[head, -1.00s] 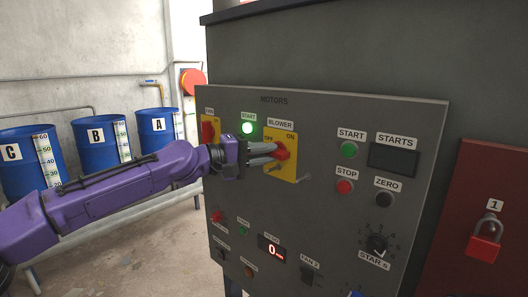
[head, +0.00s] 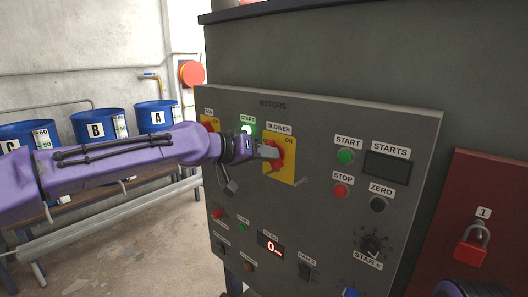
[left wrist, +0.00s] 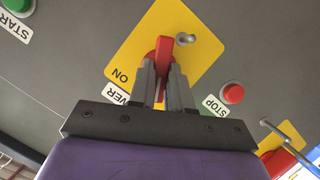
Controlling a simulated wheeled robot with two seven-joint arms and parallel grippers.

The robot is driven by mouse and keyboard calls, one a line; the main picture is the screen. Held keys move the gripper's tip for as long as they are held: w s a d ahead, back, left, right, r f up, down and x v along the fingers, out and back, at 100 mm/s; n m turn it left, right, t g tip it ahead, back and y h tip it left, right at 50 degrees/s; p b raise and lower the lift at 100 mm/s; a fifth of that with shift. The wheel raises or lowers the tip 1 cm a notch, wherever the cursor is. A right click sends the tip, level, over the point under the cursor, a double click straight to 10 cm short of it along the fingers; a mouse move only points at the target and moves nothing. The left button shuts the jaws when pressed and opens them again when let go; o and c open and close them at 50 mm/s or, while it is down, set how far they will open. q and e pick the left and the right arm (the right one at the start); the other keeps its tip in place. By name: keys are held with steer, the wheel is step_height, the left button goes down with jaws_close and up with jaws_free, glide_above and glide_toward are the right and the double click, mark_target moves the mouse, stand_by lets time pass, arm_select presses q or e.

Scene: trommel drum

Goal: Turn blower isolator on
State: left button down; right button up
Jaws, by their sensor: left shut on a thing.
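The blower isolator is a yellow plate (head: 287,172) with a red handle (head: 279,154), under the BLOWER label on the grey motor panel. Its ON mark shows at the plate's upper right; the gripper hides part of the plate's left side. My left gripper (head: 268,152) is at the handle. In the left wrist view its two grey fingers (left wrist: 163,82) are shut on the red handle (left wrist: 165,52), one on each side. The yellow plate (left wrist: 190,22) and ON mark also show there. The handle looks roughly upright in the head view.
The fan isolator (head: 208,124) is just left, partly behind my arm. A lit green start lamp (head: 248,130) is above my gripper. Buttons and a dial (head: 371,244) fill the panel's right side. A red padlock (head: 471,245) hangs at far right. Blue drums (head: 98,124) stand behind my arm.

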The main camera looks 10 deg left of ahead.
arm_select(q)
steer(key=shift+s+d+m+y, duration=0.15)
steer(key=shift+m+y, duration=0.45)
steer(key=shift+m, duration=0.3)
steer(key=shift+d+f+m+t+y, duration=0.1)
steer(key=shift+m+t+y, duration=0.65)
steer(key=shift+m, duration=0.25)
steer(key=c, duration=1.3)
jaws_free()
steer(key=shift+c, duration=0.2)
steer(key=b+v, duration=0.2)
steer(key=v, duration=0.8)
steer(key=shift+s, duration=0.15)
